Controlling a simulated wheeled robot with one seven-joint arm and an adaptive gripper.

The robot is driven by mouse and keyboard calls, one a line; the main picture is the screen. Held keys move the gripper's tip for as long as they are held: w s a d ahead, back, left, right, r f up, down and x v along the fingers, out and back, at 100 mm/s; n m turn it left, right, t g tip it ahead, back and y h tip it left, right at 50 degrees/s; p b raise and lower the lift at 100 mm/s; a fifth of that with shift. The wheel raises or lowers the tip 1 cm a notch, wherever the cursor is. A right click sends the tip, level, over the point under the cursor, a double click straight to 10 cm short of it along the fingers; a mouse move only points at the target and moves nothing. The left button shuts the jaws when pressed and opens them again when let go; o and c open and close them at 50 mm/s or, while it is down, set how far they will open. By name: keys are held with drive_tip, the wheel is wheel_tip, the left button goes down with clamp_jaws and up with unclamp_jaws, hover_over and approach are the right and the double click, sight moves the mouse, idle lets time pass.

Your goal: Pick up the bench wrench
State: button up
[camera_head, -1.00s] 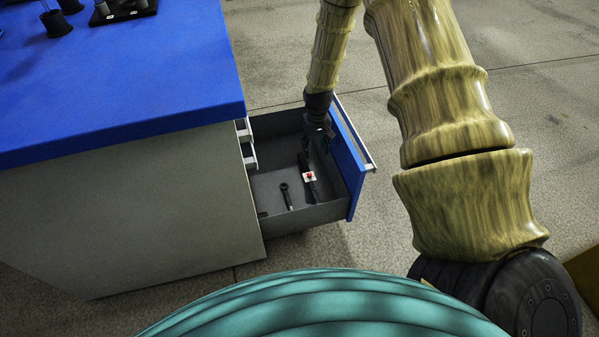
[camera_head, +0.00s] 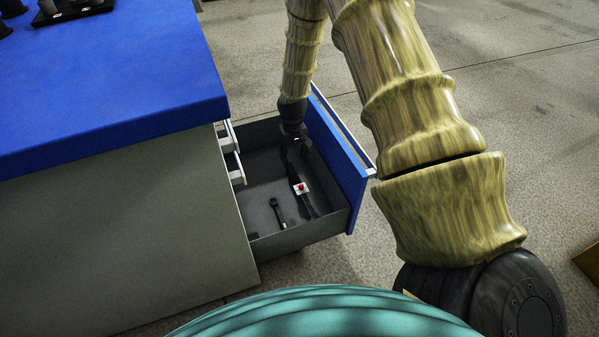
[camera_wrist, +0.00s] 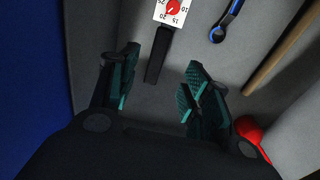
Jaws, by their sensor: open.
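A dark tool with a white dial plate and red knob (camera_head: 300,188) lies in the open drawer. Its black handle (camera_wrist: 156,62) shows in the wrist view. A smaller ring-ended wrench (camera_head: 278,212) lies to its left in the head view; in the wrist view it is blue and black (camera_wrist: 229,20). I cannot tell for sure which is the bench wrench. My gripper (camera_head: 294,146) is inside the drawer at its far end. In the wrist view my gripper (camera_wrist: 160,82) is open and empty, with the dial tool's handle end ahead, between the line of the fingers.
The drawer's blue front (camera_head: 340,170) stands to the right of my gripper, and grey walls close it in. A wooden handle (camera_wrist: 283,50) and a red piece (camera_wrist: 250,130) show at right in the wrist view. The blue bench top (camera_head: 110,90) is at left.

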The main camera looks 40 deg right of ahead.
sight(293, 173)
wheel_tip(293, 173, down, 6)
drive_tip(key=shift+w+a+r+b, duration=0.1)
drive_tip(key=shift+r+b, duration=0.1)
drive_tip(key=shift+b, duration=0.95)
drive_tip(key=shift+w+d+f+b, duration=0.15)
drive_tip(key=shift+f+b, duration=0.8)
drive_tip(key=shift+f, duration=0.35)
drive_tip(key=shift+w+d+f+b, duration=0.1)
drive_tip(key=shift+w+f+b, duration=0.05)
drive_tip(key=shift+f+b, duration=0.95)
drive_tip(key=shift+f, duration=0.1)
clamp_jaws()
